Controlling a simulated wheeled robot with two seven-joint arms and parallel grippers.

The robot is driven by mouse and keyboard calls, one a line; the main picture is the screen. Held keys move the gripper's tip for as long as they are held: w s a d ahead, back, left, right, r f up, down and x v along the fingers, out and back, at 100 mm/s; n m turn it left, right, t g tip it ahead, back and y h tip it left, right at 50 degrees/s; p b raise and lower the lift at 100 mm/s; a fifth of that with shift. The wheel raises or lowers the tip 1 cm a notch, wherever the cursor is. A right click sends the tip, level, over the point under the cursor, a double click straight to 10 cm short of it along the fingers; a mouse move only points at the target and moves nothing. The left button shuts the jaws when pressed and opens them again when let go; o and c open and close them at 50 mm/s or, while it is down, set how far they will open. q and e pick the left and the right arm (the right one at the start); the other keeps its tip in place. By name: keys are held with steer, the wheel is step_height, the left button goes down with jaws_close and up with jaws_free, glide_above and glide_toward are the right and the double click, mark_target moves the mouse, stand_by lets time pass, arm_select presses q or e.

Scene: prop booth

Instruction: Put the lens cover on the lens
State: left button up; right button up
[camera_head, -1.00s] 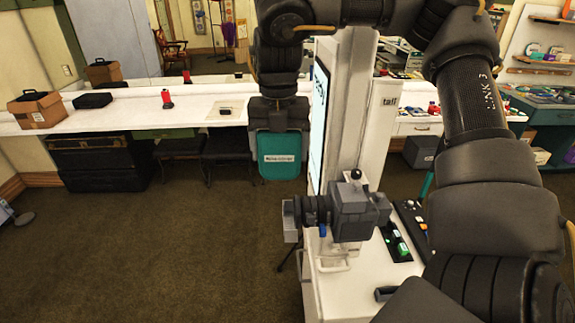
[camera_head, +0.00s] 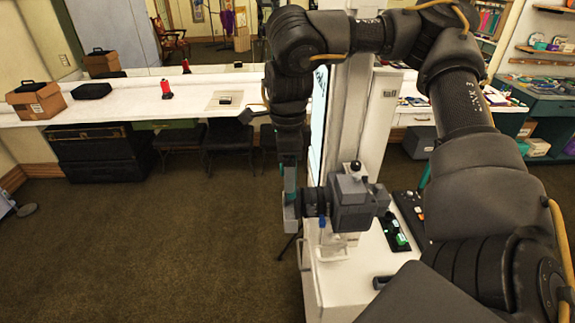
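A dark grey camera (camera_head: 356,202) sits on top of a white machine. Its lens (camera_head: 314,201) points left. A pale grey boxy piece (camera_head: 290,220) is at the front end of the lens; I cannot tell whether it is the lens cover or part of the lens. My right gripper (camera_head: 289,196) hangs down from my arm, teal and seen edge-on, close against the lens front. Its fingertips overlap the grey piece, so I cannot see whether they grip anything. No separate lens cover is clearly visible. My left gripper is out of view.
The white machine (camera_head: 335,290) has a tall column (camera_head: 350,110) close behind the camera, and a black control panel (camera_head: 398,236) with green buttons. A long white counter (camera_head: 130,104) holds a cardboard box (camera_head: 36,100) and a red item (camera_head: 166,90). Open carpet lies left.

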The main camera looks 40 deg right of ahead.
steer(key=shift+f, duration=0.5)
step_height(320, 180, down, 2)
steer(key=shift+w, duration=0.1)
steer(key=shift+f, duration=0.3)
steer(key=shift+f, duration=0.35)
stand_by(0.8)
steer(key=shift+f, duration=0.2)
steer(key=shift+f+b, duration=0.5)
steer(key=shift+f, duration=0.35)
steer(key=shift+f, duration=0.1)
stand_by(0.3)
steer(key=shift+f+b, duration=0.55)
steer(key=shift+f, duration=0.4)
